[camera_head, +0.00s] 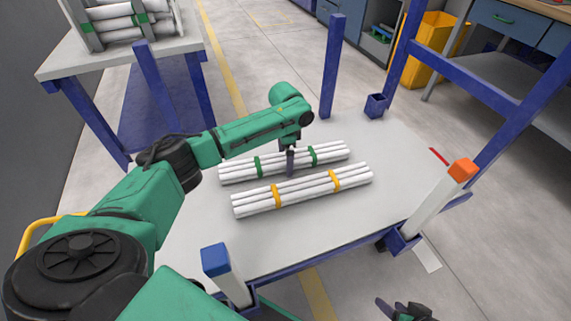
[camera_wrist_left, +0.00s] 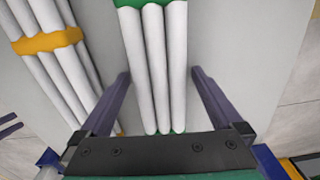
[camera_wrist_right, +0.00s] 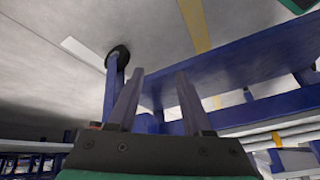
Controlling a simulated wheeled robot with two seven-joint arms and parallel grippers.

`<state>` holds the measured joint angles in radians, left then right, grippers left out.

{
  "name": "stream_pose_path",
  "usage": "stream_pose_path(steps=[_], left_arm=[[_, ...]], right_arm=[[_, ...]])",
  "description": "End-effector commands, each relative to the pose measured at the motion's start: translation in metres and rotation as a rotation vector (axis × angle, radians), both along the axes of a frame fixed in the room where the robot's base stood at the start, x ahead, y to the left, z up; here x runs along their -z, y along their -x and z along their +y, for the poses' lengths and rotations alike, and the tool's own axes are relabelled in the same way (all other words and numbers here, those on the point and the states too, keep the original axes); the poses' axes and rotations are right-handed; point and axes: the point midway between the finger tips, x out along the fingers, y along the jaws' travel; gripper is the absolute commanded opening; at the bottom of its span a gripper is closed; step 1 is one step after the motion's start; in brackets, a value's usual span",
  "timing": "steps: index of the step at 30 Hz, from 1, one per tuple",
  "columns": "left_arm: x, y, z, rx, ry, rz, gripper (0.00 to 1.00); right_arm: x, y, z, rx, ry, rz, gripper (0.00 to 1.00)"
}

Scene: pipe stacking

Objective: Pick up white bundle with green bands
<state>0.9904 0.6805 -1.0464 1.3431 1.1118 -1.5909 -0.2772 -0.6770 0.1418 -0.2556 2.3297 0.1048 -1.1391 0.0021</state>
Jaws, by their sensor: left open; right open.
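The white bundle with green bands (camera_head: 332,153) lies on the grey table, behind the white bundle with yellow-orange bands. My left gripper (camera_head: 290,163) is over its middle, between the two green bands. In the left wrist view the green-banded bundle (camera_wrist_left: 152,55) runs between the two open fingers of my left gripper (camera_wrist_left: 160,75), with space on both sides. I cannot tell how far the fingertips are above the table. My right gripper (camera_head: 408,312) is at the bottom edge of the head view, away from the bundles. In the right wrist view my right gripper (camera_wrist_right: 160,75) is open and empty.
The yellow-banded bundle (camera_head: 305,190) lies close in front, parallel. Corner posts with blue (camera_head: 215,260) and orange (camera_head: 462,170) tops rise from the table (camera_head: 385,140). A rack with pipes (camera_head: 125,25) stands on another table at upper left. The table's right part is clear.

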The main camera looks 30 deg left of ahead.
Motion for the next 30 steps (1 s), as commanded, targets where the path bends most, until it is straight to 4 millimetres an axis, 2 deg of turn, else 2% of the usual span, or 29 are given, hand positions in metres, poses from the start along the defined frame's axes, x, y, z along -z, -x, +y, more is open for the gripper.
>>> stream_pose_path(steps=[3,4,8,9,11,12,19,23,26,30], left_arm=[[-0.001,0.000,0.000,0.000,0.000,0.000,1.00],[-0.001,0.000,0.000,0.000,0.000,0.000,0.96],[-0.001,0.000,0.000,0.000,0.000,0.000,0.46],[-0.001,0.000,0.000,0.000,0.000,0.000,0.31],[-0.001,0.000,0.000,0.000,0.000,0.000,0.08],[-0.001,0.000,0.000,0.000,-0.001,0.001,0.00],[-0.002,0.000,0.000,0.000,0.000,-0.001,0.00],[-0.010,0.000,0.000,0.000,0.000,-0.001,0.00],[-0.022,-0.001,0.000,0.000,0.001,-0.002,0.00],[-0.052,-0.001,0.000,0.000,0.001,-0.004,0.00]], right_arm=[[-0.001,0.000,0.000,0.000,0.000,0.001,0.50],[-0.001,0.000,0.000,0.000,0.000,0.001,0.50],[-0.001,0.000,0.000,0.000,0.001,0.002,0.50],[-0.001,0.000,0.000,0.000,0.001,0.002,0.50],[-0.001,0.000,0.000,0.000,0.001,0.002,0.50],[-0.001,0.000,0.000,0.000,0.001,0.002,0.50],[-0.001,0.000,-0.001,0.001,0.002,0.004,0.50],[-0.006,0.003,-0.005,0.002,0.018,0.025,0.50],[-0.016,0.007,-0.015,0.009,0.047,0.067,0.50],[-0.035,0.023,-0.037,0.028,0.110,0.173,0.50]])
